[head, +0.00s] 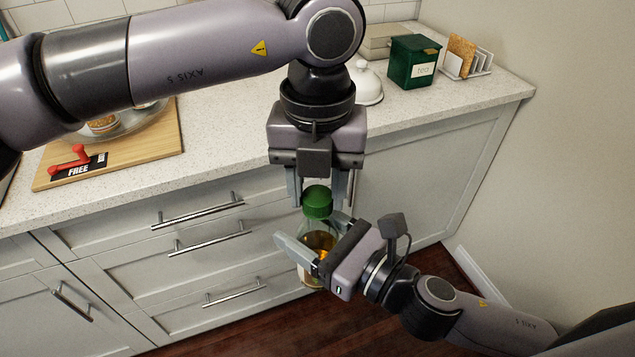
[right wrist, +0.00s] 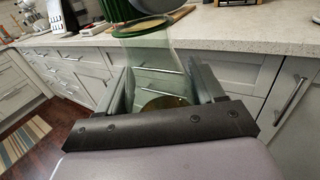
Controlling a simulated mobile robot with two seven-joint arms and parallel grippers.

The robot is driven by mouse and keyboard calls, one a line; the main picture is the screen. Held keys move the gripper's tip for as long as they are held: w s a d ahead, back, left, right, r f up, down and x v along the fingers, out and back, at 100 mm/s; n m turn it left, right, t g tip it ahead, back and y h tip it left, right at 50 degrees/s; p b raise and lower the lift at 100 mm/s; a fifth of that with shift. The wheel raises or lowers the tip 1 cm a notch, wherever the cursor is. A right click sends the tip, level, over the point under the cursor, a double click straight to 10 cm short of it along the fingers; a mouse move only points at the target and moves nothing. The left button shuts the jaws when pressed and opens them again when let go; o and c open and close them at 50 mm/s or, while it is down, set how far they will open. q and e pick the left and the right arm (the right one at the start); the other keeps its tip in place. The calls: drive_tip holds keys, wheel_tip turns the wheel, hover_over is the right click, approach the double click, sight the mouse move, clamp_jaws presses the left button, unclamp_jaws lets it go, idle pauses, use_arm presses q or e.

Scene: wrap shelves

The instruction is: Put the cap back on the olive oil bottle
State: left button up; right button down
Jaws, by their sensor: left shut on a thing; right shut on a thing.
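The olive oil bottle (head: 318,241) is clear glass with amber oil low inside. My right gripper (head: 309,229) is shut around its body and holds it in front of the drawers, above the floor. The bottle (right wrist: 150,62) also shows between the fingers in the right wrist view. The green cap (head: 317,201) is between the fingers of my left gripper (head: 317,204), which points down and is shut on it. The cap is at the bottle's top in the head view. The wrist view shows an oval rim there; I cannot tell whether the cap is seated.
The speckled counter (head: 225,150) runs behind the grippers. On it are a wooden board (head: 140,150) with a red-handled item, a green tea tin (head: 413,62), a white domed lid (head: 367,85) and a rack (head: 470,60). Drawers with bar handles are close behind the bottle.

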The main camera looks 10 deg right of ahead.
use_arm(q)
drive_tip(key=m, duration=0.4)
drive_tip(key=shift+m, duration=0.4)
drive_tip(key=m, duration=1)
drive_tip(key=shift+m, duration=0.3)
drive_tip(key=m, duration=0.4)
drive_tip(key=shift+m, duration=0.3)
drive_tip(key=m, duration=0.7)
drive_tip(key=shift+f+m, duration=0.1)
drive_tip(key=shift+m, duration=0.2)
drive_tip(key=m, duration=0.3)
drive_tip(key=o, duration=1.2)
drive_tip(key=shift+c, duration=0.2)
